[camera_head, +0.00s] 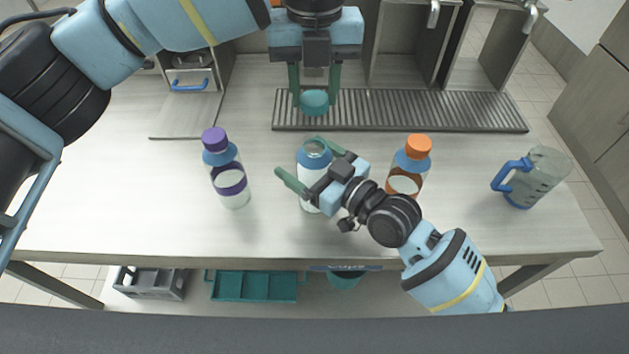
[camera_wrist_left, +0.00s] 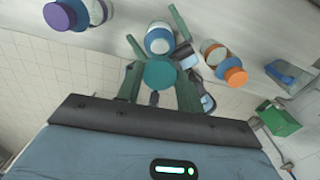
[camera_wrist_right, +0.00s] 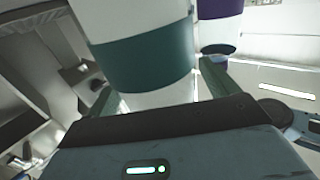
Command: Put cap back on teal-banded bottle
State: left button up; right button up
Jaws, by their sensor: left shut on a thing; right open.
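The teal-banded bottle (camera_head: 314,155) stands upright and uncapped at the middle of the table, its mouth showing. In the right wrist view its teal band (camera_wrist_right: 145,60) fills the upper middle. My left gripper (camera_head: 314,97) is shut on the teal cap (camera_head: 314,103), held beyond the bottle in the head view. The left wrist view shows the cap (camera_wrist_left: 160,74) between the fingers with the bottle (camera_wrist_left: 160,40) past it. My right gripper (camera_head: 309,165) is open, with its fingers on either side of the bottle. Whether they touch it I cannot tell.
A purple-capped bottle (camera_head: 226,168) stands left and an orange-capped bottle (camera_head: 411,165) stands right, close to my right arm. A clear jug with a blue handle (camera_head: 533,178) is at the far right. A slatted drip tray (camera_head: 430,110) lies at the back. The table's left side is clear.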

jog(key=c, duration=1.5)
pick_arm(q)
send_over(316, 139)
jog(key=shift+a+f, duration=0.1)
jog(key=shift+f, duration=2.4)
pick_arm(e)
jog(key=shift+o, duration=0.2)
pick_arm(q)
jog(key=shift+f, duration=0.1)
jog(key=shift+f, duration=0.75)
jog(key=shift+f, duration=0.55)
pick_arm(e)
grip_shut()
pick_arm(q)
jog(key=m, duration=0.6)
jog(key=shift+m, duration=0.4)
jog(key=m, duration=0.6)
jog(key=shift+m, duration=0.4)
